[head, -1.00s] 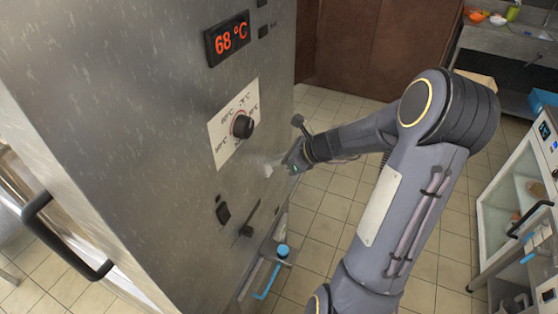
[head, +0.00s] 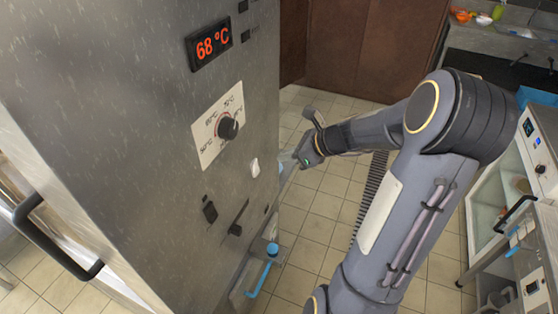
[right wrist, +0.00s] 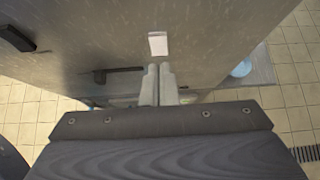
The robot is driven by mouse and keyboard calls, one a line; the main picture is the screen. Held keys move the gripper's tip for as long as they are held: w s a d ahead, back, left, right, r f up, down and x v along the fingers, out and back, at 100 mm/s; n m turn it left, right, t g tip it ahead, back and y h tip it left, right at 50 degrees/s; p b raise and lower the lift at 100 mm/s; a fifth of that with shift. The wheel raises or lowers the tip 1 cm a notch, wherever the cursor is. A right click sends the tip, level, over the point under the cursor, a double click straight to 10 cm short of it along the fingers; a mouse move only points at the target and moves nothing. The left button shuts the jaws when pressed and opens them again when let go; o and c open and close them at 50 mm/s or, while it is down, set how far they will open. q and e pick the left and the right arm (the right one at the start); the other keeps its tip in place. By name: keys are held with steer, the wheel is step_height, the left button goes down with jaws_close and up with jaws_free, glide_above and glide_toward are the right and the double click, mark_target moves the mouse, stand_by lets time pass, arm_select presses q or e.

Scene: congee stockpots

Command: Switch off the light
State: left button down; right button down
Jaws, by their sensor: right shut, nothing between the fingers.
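A small white rocker switch (head: 255,167) sits on the steel cabinet front, below and right of the round dial. It also shows in the right wrist view as a white rectangle (right wrist: 158,44) just beyond my fingertips. My right gripper (head: 284,162) is to the right of the switch, with a small gap from the panel in the head view. In the right wrist view its two fingers (right wrist: 158,72) are together and empty, pointing toward the switch. Whether the switch is on or off is too small to tell. My left gripper is out of view.
The cabinet carries a red 68 ºC display (head: 209,46), a black dial (head: 228,128), a black slider (head: 237,226) and a blue-handled tap (head: 267,262). A large black handle (head: 55,240) sticks out at left. Tiled floor (head: 325,205) is open to the right.

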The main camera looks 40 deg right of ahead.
steer(key=v, duration=0.3)
steer(key=r+v, duration=0.1)
steer(key=v, duration=0.1)
steer(key=shift+w+a+r, duration=0.1)
steer(key=shift+w, duration=0.15)
steer(key=shift+s, duration=0.1)
steer(key=s+a+r+n+g+y, duration=0.1)
steer(key=s+a+n, duration=0.2)
steer(key=a+n, duration=0.3)
steer(key=s+a+r+n+g, duration=0.1)
steer(key=s+a+r+n, duration=0.1)
steer(key=a+n, duration=0.4)
steer(key=s+a+f+n+g+h, duration=0.1)
steer(key=s+a+f+n+h, duration=0.1)
steer(key=s+a+n, duration=0.7)
steer(key=s+f+n, duration=0.1)
steer(key=s+n, duration=0.2)
steer(key=n, duration=0.4)
steer(key=shift+f+n+g, duration=0.2)
steer(key=shift+n+g, duration=0.1)
steer(key=shift+n, duration=0.1)
